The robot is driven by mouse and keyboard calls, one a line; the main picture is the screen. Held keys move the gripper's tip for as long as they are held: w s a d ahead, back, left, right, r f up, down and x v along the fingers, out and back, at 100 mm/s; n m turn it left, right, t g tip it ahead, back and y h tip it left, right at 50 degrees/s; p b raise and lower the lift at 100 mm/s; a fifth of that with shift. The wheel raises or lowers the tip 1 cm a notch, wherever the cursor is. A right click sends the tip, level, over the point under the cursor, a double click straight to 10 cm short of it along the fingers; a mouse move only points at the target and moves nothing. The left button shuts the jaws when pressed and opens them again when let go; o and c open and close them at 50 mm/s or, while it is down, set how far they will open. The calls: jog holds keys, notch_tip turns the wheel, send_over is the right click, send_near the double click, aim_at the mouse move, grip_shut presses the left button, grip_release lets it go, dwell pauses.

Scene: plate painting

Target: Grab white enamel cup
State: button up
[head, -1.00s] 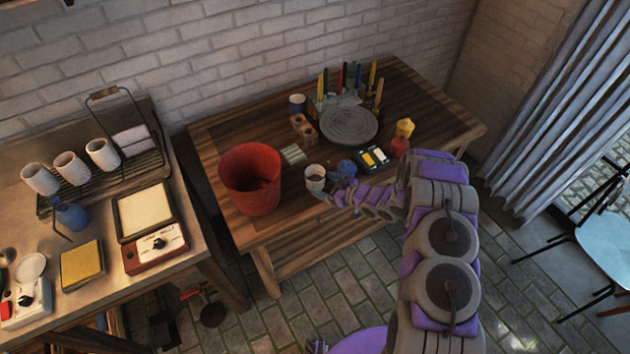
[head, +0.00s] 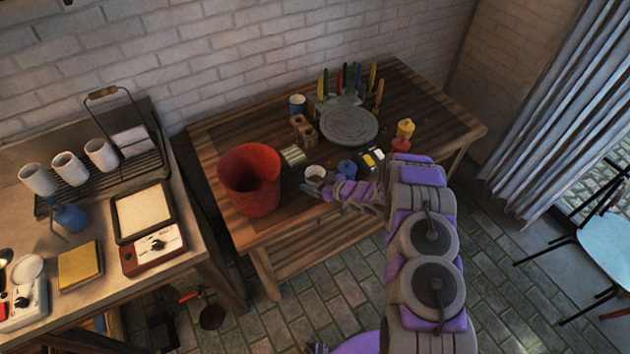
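A small white cup (head: 316,172) stands upright near the front edge of the wooden table, just right of the red bucket. My gripper (head: 314,187) is at the cup's near side, low against its front. The fingers are small and partly merge with the cup, so I cannot tell whether they touch it or how far apart they are. Another white cup with a blue rim (head: 297,103) stands at the back of the table.
The red bucket (head: 250,180) stands close left of the cup. A blue item (head: 347,168) and a paint box (head: 371,160) lie right of it, with red and yellow bottles beyond. A grey round plate (head: 349,125) sits behind. Several white mugs stand on the left counter's rack (head: 130,165).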

aim_at(308, 172)
jog(key=c, duration=0.4)
jog(key=shift+r, duration=0.1)
jog(key=shift+c, duration=0.2)
jog(key=shift+r, duration=1)
jog(key=shift+w+r+p, duration=0.1)
jog(key=shift+r+p, duration=0.35)
jog(key=shift+r, duration=0.35)
jog(key=s+d+r+p, duration=0.1)
jog(key=s+d, duration=0.9)
jog(key=d, duration=0.2)
jog(key=shift+s+p, duration=0.3)
jog(key=shift+d+r, duration=0.1)
dwell(0.7)
